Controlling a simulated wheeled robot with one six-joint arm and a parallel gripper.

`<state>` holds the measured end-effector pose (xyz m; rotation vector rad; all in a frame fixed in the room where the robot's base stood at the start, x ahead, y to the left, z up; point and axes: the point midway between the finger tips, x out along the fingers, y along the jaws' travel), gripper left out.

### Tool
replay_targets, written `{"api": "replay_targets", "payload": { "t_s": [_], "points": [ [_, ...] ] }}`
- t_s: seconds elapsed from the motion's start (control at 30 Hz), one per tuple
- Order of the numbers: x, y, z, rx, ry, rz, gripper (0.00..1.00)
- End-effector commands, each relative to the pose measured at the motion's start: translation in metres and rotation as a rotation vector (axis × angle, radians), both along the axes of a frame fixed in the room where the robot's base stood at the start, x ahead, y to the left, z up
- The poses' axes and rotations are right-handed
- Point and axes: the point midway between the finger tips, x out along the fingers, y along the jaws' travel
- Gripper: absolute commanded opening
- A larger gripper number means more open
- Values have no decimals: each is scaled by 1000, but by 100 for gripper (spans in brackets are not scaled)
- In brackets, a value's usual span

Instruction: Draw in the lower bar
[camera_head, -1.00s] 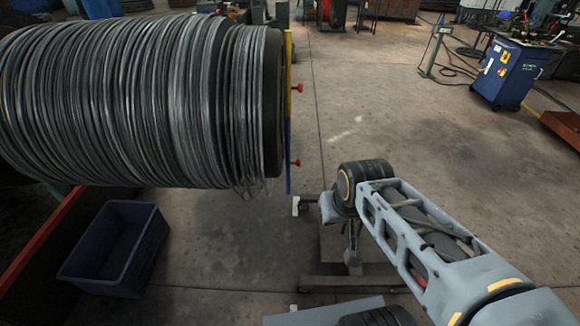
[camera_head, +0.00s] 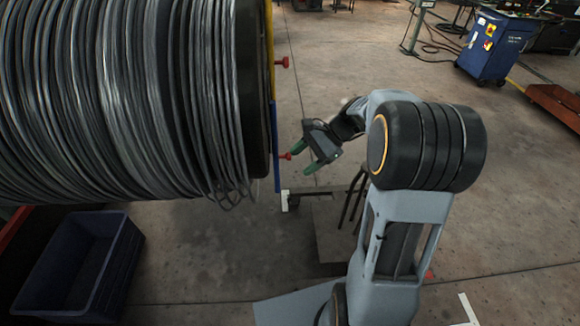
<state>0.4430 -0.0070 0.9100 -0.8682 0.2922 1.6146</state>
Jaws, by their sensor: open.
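The capstan drum (camera_head: 110,100), wound with grey wire, fills the left of the view. At its right end face are a yellow upper bar (camera_head: 270,35) with a red knob (camera_head: 281,63) and a blue lower bar (camera_head: 275,140) with a red knob (camera_head: 286,156). My gripper (camera_head: 302,160) is open, its green-tipped fingers pointing left at the lower knob. The knob appears at or just left of the fingertips; I cannot tell whether it lies between them. The jaws look empty.
A dark blue crate (camera_head: 122,262) stands on the floor below the drum. Loose wire loops (camera_head: 232,192) hang at the drum's lower right. A blue cabinet (camera_head: 492,45) stands at the back right. The floor between is mostly clear.

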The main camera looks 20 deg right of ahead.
Motion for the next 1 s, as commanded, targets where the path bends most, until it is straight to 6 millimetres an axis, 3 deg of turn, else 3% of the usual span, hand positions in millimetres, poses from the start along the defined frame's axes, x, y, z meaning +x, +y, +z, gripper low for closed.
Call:
{"api": "replay_targets", "payload": {
  "t_s": [0.03, 0.2, 0.4, 0.53, 0.73, 1.0],
  "points": [
    [18, -14, -30, 101, 70, -88, 61],
    [65, -58, -73, 423, 243, -320, 61],
    [91, -105, -109, 682, 348, -463, 61],
    [98, -121, -120, 768, 375, -502, 61],
    [106, -111, -124, 806, 387, -514, 61],
    [123, -61, -124, 804, 387, -513, 61]
  ]
}}
